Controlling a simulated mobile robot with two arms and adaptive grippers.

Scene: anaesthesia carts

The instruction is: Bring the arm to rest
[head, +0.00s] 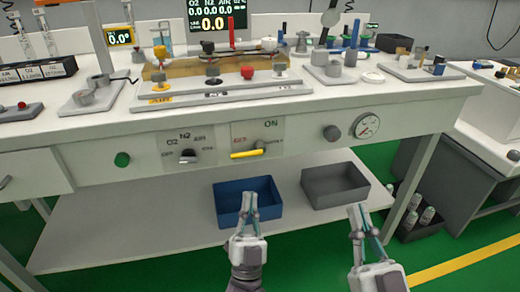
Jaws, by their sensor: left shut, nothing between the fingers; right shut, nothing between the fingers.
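My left gripper (248,205) is in front of the cart, with its fingertips over the blue bin in the picture. It is shut and empty. My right gripper (362,212) is further right and a little nearer, below the grey bin in the picture. It is shut and empty. Both grippers point up and away from me, and neither appears to touch anything. The white anaesthesia cart (100,157) stands ahead, with a yellow lever (247,154) and a black selector knob (188,156) on its front panel.
A blue bin (229,216) and a grey bin (335,203) stand on the cart's lower shelf. The worktop carries gauges, valves and blocks. A pressure gauge (367,126) sits front right. A dark crate with bottles (427,216) stands at the right. Green floor lies open in front.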

